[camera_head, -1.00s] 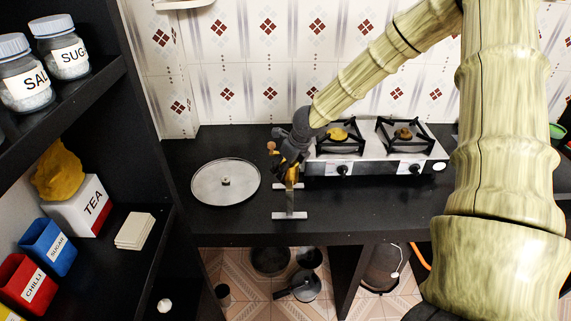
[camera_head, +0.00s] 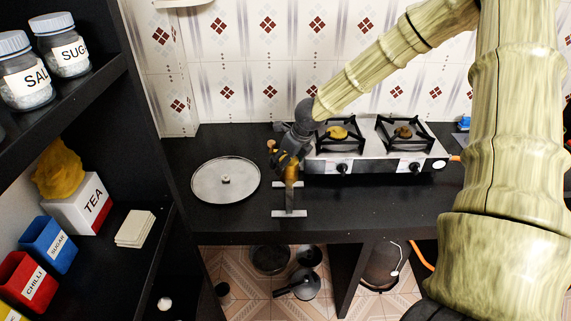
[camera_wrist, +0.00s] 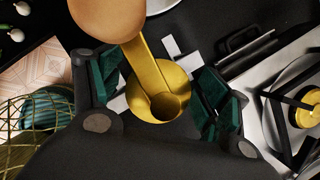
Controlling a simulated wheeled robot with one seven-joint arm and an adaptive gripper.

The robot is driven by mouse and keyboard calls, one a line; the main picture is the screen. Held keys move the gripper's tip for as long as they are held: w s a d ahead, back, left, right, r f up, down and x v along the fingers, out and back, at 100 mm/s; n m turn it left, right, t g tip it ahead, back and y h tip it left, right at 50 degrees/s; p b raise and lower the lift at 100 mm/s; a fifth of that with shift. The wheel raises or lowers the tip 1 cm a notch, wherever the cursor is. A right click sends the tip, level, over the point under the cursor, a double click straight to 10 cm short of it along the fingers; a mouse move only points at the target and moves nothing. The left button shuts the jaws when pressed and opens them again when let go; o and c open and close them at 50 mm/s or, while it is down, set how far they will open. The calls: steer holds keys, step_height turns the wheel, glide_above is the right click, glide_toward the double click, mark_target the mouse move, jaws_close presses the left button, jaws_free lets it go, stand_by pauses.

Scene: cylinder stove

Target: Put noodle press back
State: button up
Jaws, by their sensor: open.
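The noodle press is a brass cylinder with an open round mouth (camera_wrist: 172,84) and a round wooden knob (camera_wrist: 108,16) on its handle. In the head view the brass body (camera_head: 291,174) shows just below my gripper (camera_head: 287,157), at the stove's left end. Below it is a stand with pale bars (camera_head: 289,213) on the counter. In the wrist view the dark green pads of my gripper (camera_wrist: 160,90) are open on both sides of the press, with gaps visible. Whether the press rests on the stand is partly hidden by my gripper.
A two-burner stove (camera_head: 375,165) stands right of the press. A round metal lid (camera_head: 225,187) lies to its left on the black counter (camera_head: 345,205). A dark shelf (camera_head: 110,240) with jars and boxes stands at the far left. Pans (camera_head: 300,287) sit below the counter.

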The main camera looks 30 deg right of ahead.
steer(key=shift+b+v, duration=0.3)
steer(key=shift+v, duration=4.65)
